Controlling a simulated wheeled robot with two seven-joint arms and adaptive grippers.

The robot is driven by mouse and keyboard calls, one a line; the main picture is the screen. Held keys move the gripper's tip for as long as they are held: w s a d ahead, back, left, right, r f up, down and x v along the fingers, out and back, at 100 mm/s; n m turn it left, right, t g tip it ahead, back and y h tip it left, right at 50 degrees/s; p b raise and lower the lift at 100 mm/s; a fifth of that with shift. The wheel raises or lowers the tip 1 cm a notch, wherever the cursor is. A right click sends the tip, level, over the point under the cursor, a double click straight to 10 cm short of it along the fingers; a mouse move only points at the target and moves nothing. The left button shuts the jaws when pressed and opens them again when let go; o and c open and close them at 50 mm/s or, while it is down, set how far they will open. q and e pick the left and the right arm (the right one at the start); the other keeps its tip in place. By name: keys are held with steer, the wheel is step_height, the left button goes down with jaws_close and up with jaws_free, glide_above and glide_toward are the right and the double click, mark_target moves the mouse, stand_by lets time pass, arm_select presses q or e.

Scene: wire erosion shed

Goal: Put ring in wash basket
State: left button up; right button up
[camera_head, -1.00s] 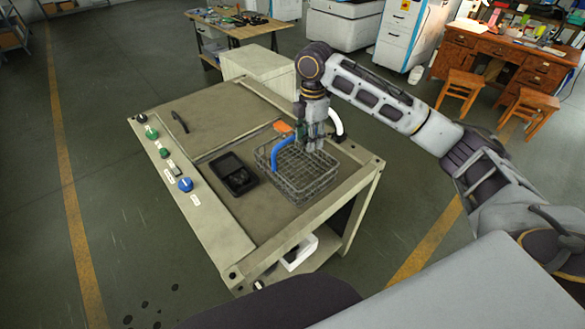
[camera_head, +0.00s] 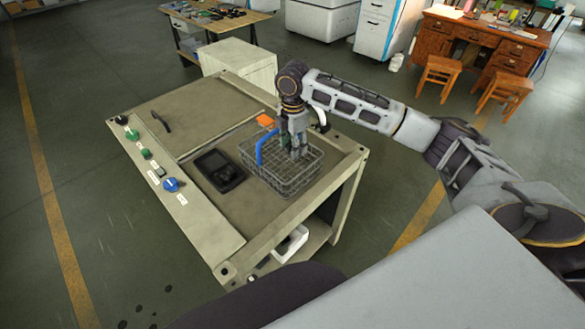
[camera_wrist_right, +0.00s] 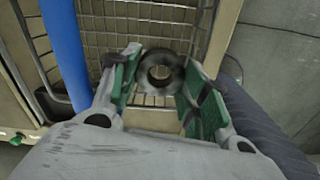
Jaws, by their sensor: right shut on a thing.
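The wash basket (camera_head: 297,187) is a grey wire basket on the right part of the bench top, with a blue handle (camera_head: 261,150) on its left side. My right gripper (camera_head: 296,156) points down over the basket, its fingertips at about rim height or just inside; the exact depth is hard to tell. In the right wrist view the dark metal ring (camera_wrist_right: 160,74) sits between the green finger pads, with basket mesh (camera_wrist_right: 128,18) behind it. The ring is not visible in the head view. My left gripper is out of view.
Knobs, including a blue one (camera_head: 171,184), line the bench's left edge. The raised bench panel (camera_head: 190,115) is mostly clear. A white curved part stands behind the gripper.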

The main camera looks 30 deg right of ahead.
glide_above(293, 175)
steer(key=shift+w+f, duration=0.1)
steer(key=shift+f, duration=3.05)
steer(key=shift+f+p, duration=0.35)
steer(key=shift+f, duration=2.25)
steer(key=o, duration=0.9)
steer(key=shift+f, duration=0.1)
steer(key=shift+r+b, duration=0.45)
steer(key=shift+r, duration=5.7)
